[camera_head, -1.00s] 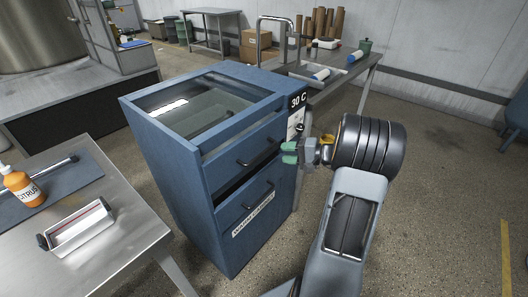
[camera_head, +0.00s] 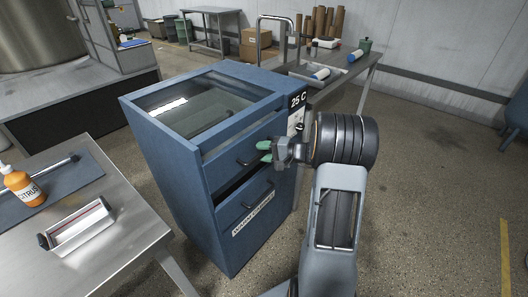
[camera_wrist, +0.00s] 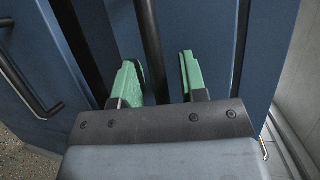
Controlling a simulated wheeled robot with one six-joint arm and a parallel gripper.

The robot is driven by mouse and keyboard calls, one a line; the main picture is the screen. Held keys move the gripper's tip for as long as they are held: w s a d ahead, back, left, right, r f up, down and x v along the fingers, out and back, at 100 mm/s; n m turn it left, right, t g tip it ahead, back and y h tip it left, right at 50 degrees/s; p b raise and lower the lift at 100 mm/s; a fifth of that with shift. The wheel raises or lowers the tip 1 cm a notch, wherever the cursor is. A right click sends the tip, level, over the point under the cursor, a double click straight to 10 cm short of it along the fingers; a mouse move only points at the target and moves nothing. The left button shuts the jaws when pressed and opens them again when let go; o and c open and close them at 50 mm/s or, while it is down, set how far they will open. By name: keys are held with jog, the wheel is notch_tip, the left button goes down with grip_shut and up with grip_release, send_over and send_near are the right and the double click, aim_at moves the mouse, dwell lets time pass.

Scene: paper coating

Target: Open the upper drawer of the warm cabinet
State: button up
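The blue warm cabinet (camera_head: 165,185) stands in the middle of the head view, with a glass-topped upper part. Its upper drawer (camera_head: 222,165) looks shut and has a black bar handle (camera_head: 243,163). The lower drawer (camera_head: 232,212) below has its own black handle (camera_head: 247,206). My gripper (camera_head: 265,151) is at the right part of the upper drawer's front, partly hiding the handle. In the wrist view my gripper (camera_wrist: 160,80) is open, its green fingers on either side of a black bar handle (camera_wrist: 152,45). I cannot tell whether either finger touches it.
A second handle (camera_wrist: 30,90) shows at the left of the wrist view. A metal table (camera_head: 110,235) with an orange bottle (camera_head: 22,186) and a metal tray (camera_head: 78,226) stands close on the left. Another table (camera_head: 345,80) stands behind the cabinet.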

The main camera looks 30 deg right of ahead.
grip_shut()
jog(key=shift+s+d, duration=0.1)
dwell(0.3)
